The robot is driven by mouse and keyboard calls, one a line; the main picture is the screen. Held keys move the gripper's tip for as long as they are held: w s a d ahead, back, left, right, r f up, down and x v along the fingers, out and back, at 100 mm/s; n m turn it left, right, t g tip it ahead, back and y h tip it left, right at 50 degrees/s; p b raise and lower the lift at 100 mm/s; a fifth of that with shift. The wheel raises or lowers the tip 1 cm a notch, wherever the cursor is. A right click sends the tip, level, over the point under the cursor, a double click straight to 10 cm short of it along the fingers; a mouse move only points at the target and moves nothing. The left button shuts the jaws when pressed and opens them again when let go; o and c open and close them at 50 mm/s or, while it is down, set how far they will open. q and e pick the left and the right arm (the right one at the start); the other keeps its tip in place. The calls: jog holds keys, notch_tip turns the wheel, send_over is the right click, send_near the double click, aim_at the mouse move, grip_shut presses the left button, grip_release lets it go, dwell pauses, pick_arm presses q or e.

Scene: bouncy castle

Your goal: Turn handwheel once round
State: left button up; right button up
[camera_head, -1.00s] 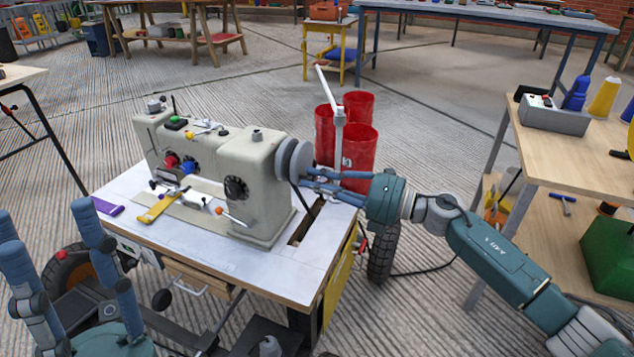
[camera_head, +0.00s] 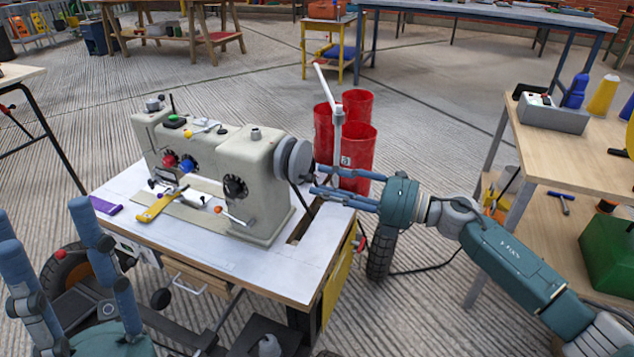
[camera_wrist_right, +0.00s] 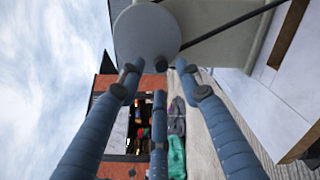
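The handwheel (camera_head: 294,160) is a grey disc on the right end of the cream sewing machine (camera_head: 255,185). In the right wrist view the handwheel (camera_wrist_right: 147,35) fills the top middle. My right gripper (camera_head: 315,179) is at the wheel's right side, its blue fingers pointing left at it. In the right wrist view my right gripper (camera_wrist_right: 158,85) has its fingers spread, tips at the wheel's near edge, with nothing between them. Whether a tip touches the wheel is unclear. My left gripper (camera_head: 45,230) is at the lower left, fingers up, spread and empty, away from the machine.
The machine stands on a white-topped table (camera_head: 285,275). Red cylinders (camera_head: 358,145) and a white post (camera_head: 338,130) stand close behind my right gripper. A wooden bench (camera_head: 570,170) is at the right, near my right arm. A dark belt runs down from the wheel.

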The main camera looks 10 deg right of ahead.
jog(key=v, duration=0.9)
